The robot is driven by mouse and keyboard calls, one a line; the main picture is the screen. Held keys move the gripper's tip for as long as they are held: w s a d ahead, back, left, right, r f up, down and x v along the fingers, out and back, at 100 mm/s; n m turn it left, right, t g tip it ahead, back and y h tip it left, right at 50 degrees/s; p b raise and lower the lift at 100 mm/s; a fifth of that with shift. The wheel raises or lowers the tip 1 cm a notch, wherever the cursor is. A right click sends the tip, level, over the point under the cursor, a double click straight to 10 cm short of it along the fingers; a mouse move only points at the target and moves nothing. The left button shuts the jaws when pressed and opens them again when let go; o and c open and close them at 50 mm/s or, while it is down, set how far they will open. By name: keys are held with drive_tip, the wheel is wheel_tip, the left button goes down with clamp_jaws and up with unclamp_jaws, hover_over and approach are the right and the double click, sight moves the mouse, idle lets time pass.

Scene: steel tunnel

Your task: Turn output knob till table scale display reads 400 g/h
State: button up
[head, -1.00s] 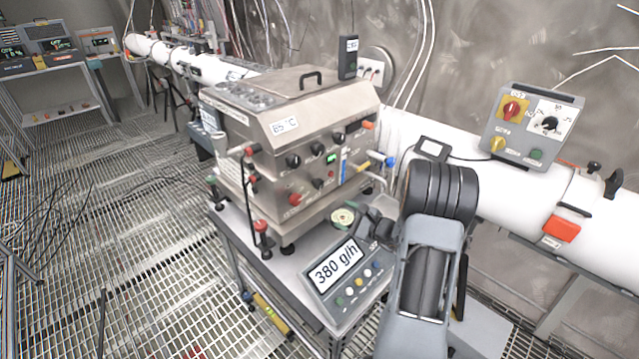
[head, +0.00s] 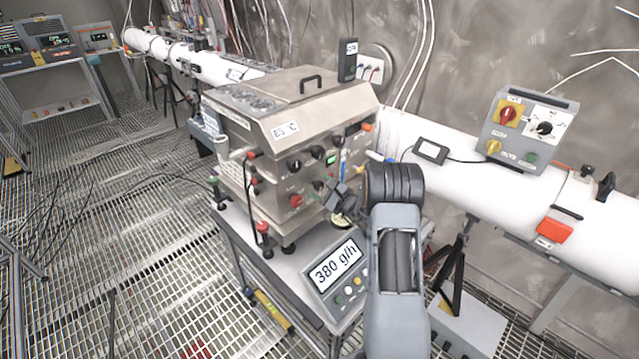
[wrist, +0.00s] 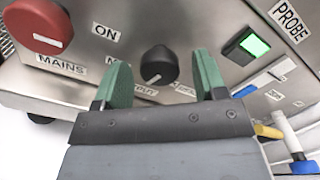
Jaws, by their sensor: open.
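The output knob (wrist: 157,65) is black and round with a white pointer line, on the steel front panel, its label partly covered. In the wrist view it lies between the two green fingertips of my gripper (wrist: 163,78), which is open. Gaps show on both sides of the knob, so the jaws do not grip it. In the head view my gripper (head: 338,194) is at the lower front of the steel machine (head: 265,130) and hides part of the panel. The table scale display (head: 335,263) below reads 380 g/h.
A red mains knob (wrist: 38,25) is left of the output knob, and a lit green switch (wrist: 254,45) is to the right. Blue and yellow valve handles are close by on the right. A white pipe (head: 465,182) runs behind my arm.

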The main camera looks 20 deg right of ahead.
drive_tip(key=shift+x, duration=0.85)
drive_tip(key=shift+c, duration=0.3)
drive_tip(key=c, duration=0.9)
drive_tip(key=shift+o, duration=0.2)
drive_tip(key=shift+f+m+b, duration=0.3)
drive_tip(key=shift+m+b, duration=0.1)
drive_tip(key=shift+b, duration=0.4)
drive_tip(key=shift+r+m+b, duration=0.1)
drive_tip(key=shift+m+b, duration=0.4)
drive_tip(key=shift+b, duration=0.3)
drive_tip(key=shift+r, duration=0.15)
